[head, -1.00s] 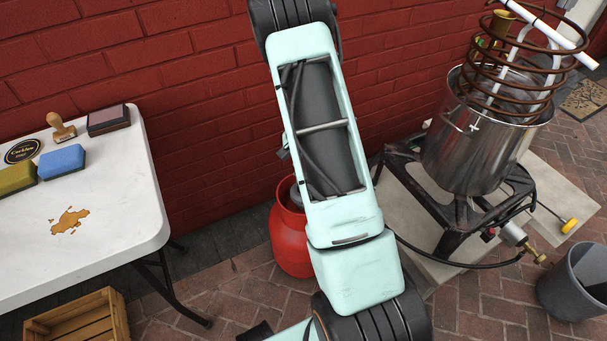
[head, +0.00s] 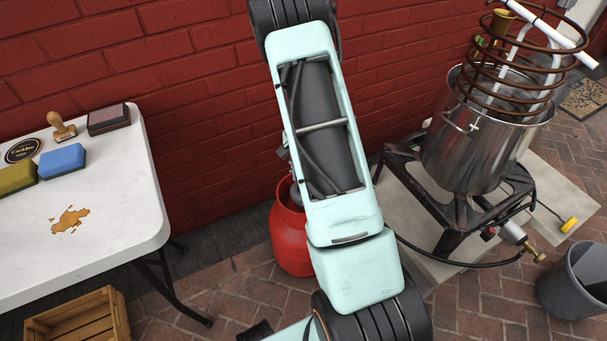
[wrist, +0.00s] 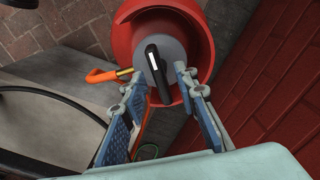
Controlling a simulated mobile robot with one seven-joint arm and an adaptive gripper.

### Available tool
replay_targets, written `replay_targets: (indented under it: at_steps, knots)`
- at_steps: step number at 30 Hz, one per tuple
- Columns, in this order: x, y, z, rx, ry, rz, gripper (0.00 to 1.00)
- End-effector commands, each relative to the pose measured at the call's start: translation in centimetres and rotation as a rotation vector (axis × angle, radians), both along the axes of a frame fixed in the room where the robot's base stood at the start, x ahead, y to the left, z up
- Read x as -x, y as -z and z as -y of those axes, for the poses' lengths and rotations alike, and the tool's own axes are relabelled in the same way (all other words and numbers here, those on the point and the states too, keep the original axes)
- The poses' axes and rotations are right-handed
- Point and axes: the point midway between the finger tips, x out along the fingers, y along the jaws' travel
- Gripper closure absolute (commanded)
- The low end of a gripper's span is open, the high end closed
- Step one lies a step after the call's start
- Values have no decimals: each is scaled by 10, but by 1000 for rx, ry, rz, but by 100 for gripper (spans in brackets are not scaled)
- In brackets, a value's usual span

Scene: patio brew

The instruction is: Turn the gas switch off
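The red gas cylinder (head: 290,240) stands on the ground by the brick wall, partly hidden by my arm in the head view. In the wrist view I look down into its red collar (wrist: 203,38). Inside is a grey round regulator (wrist: 175,50) with a black switch lever (wrist: 158,80) bearing a white mark. An orange hose end (wrist: 103,76) joins it through a brass fitting. My gripper (wrist: 160,86) is open, its two blue-padded fingers on either side of the lever's near end. I see no clear contact. My arm hides the gripper in the head view.
A steel pot (head: 470,150) with a copper coil stands on a black burner stand (head: 450,215) at right. A black hose (head: 450,262) runs from the burner toward the cylinder. A white table (head: 110,220) is at left, a wooden crate (head: 80,320) below it, a grey bucket (head: 575,285) at far right.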

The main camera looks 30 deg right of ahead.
Motion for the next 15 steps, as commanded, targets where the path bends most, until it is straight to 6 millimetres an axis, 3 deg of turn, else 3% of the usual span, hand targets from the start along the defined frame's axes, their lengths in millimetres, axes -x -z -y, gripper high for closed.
replay_targets:
  at_steps: [5,15]
  knots:
    - [-1,-17,0,0,-1,3,72]
    - [-1,-87,0,1,0,5,72]
